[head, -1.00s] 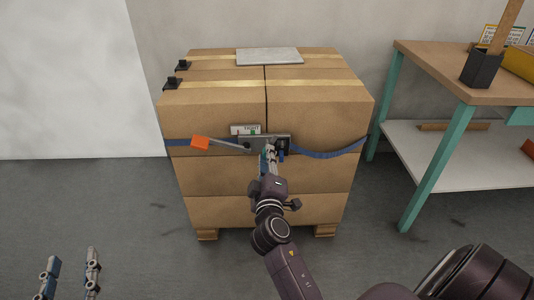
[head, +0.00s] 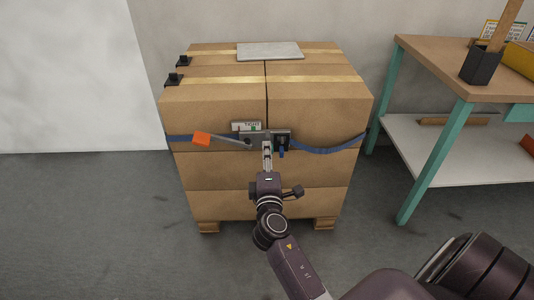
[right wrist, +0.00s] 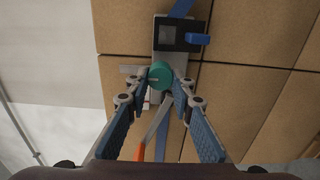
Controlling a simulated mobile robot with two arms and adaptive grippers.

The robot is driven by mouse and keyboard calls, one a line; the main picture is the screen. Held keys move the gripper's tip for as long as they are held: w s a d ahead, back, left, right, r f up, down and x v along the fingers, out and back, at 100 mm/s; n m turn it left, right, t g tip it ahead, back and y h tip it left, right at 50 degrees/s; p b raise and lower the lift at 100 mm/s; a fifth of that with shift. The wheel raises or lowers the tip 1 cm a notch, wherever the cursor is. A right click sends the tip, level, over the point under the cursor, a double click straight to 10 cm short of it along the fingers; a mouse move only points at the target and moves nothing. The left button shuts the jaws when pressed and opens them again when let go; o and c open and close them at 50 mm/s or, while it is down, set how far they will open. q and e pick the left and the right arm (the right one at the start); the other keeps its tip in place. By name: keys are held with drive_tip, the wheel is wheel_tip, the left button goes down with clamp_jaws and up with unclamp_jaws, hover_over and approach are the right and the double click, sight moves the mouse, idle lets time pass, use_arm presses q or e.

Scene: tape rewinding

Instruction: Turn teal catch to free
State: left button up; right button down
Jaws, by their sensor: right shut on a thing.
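The round teal catch (right wrist: 160,75) shows in the right wrist view on a grey metal plate (right wrist: 170,36). My right gripper (right wrist: 160,83) has a fingertip on each side of the catch and is shut on it. In the head view my right gripper (head: 267,152) reaches the plate on the front of the boxes and hides the catch. A lever with an orange handle (head: 202,138) points left from the plate. A small white label (head: 245,127) sits above the plate. My left gripper is out of view.
A blue strap (head: 328,149) runs around the stacked cardboard boxes (head: 222,107). A dark block with a blue tab (right wrist: 198,39) sits beside the catch. A teal-legged workbench (head: 430,160) stands at the right. The floor at the left is clear.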

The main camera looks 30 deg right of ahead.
drive_tip(key=c, duration=1.7)
unclamp_jaws()
drive_tip(key=shift+a, duration=0.1)
drive_tip(key=v, duration=1.2)
drive_tip(key=shift+s, duration=0.1)
